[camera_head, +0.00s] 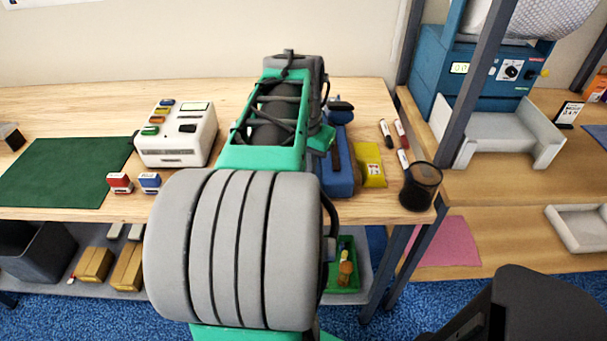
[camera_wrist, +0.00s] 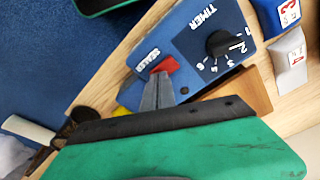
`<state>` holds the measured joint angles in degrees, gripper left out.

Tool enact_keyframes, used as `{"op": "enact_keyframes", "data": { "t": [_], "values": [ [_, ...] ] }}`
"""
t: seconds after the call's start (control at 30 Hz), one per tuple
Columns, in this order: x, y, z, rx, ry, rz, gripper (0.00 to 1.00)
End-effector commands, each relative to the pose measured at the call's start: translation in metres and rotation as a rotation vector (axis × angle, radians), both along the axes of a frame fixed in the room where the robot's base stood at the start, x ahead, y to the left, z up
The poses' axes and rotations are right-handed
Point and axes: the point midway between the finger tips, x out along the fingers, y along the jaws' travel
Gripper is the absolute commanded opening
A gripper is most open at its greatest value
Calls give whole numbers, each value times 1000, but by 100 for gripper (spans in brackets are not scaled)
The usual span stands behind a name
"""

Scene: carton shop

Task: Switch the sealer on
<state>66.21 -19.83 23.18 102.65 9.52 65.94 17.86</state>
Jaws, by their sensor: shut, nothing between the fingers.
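The blue sealer (camera_wrist: 190,45) fills the upper middle of the wrist view, with a black TIMER dial (camera_wrist: 221,44) and a SEALER label. A red switch (camera_wrist: 167,65) sits below that label. My gripper (camera_wrist: 160,77) is shut and empty, its grey fingertips right at the red switch. Whether they touch it, and which way the switch is tipped, I cannot tell. The fingers hide part of the switch's surroundings. In the head view the sealer (camera_head: 340,175) is partly hidden behind my arm, and the gripper cannot be made out.
A yellow item (camera_head: 371,165) lies right of the sealer, near several markers and a black mesh cup (camera_head: 421,187). A white machine (camera_head: 177,136), two small stamps (camera_head: 121,182) and a green mat (camera_head: 65,172) are to the left. A blue machine (camera_head: 487,75) stands on the right-hand bench.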

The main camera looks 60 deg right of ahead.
Motion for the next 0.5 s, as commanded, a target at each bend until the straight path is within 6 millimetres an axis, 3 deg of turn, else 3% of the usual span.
{"op": "enact_keyframes", "data": {
  "t": [0.23, 0.5],
  "values": [
    [0, 1, -1, 4, 2, 1, 0],
    [0, 1, 25, 3, 1, 1, 0]
  ]
}}
